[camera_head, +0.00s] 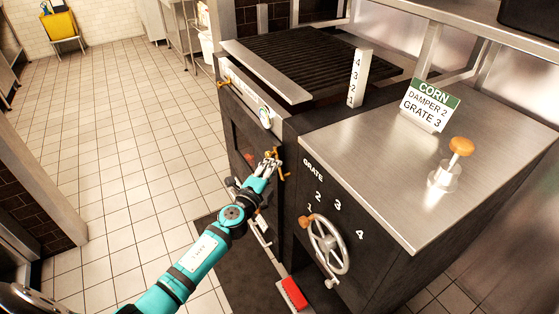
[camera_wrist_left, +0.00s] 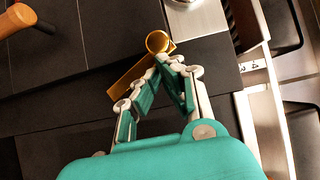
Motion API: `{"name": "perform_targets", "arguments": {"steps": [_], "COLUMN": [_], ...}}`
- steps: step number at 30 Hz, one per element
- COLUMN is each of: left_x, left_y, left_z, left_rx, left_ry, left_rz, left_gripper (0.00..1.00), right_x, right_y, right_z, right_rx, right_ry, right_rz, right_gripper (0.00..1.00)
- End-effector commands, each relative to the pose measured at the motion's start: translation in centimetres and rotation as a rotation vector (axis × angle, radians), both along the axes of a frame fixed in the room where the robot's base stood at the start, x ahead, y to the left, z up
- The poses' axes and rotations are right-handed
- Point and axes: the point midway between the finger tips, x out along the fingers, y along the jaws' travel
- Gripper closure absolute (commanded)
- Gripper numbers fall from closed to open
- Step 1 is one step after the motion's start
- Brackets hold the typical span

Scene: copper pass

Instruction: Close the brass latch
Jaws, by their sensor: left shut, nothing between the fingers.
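The brass latch (camera_head: 282,172) is on the dark front of the grill, near the right edge of its door. In the left wrist view the latch shows as a gold bar with a round knob (camera_wrist_left: 157,42) at its upper end. My left gripper (camera_head: 270,160) is at the latch in the head view. In the left wrist view its fingertips (camera_wrist_left: 168,63) are together, empty, just below the knob and over part of the bar. Whether they touch the latch I cannot tell. My right gripper is not in view.
A handwheel (camera_head: 328,246) with a wooden knob and numbers sits right of the latch. A steel top (camera_head: 385,160) carries a corn sign (camera_head: 430,106) and an orange-knobbed lever (camera_head: 460,147). The tiled floor (camera_head: 120,140) at left is clear.

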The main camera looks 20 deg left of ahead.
Motion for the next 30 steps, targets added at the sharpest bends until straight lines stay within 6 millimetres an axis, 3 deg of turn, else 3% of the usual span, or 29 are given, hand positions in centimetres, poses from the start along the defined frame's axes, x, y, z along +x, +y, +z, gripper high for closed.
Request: {"name": "perform_targets", "arguments": {"steps": [10, 18, 24, 30], "left_x": [1.1, 2.2, 2.9, 2.9], "left_y": [1.4, 2.7, 3.5, 3.6], "left_z": [1.4, 0.8, -0.1, -1.2], "left_rx": [-0.172, -0.373, -0.523, -0.656], "left_ry": [0.137, 0.295, 0.412, 0.515], "left_rz": [0.004, 0.002, 0.002, 0.003], "left_gripper": [1.0, 1.0, 1.0, 1.0], "right_x": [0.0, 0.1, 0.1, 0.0], "right_y": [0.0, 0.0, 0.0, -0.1], "right_z": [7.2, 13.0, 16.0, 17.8], "right_rx": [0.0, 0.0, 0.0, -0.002], "right_ry": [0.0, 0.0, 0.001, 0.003], "right_rz": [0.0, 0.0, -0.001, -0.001], "right_gripper": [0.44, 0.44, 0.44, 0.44]}}
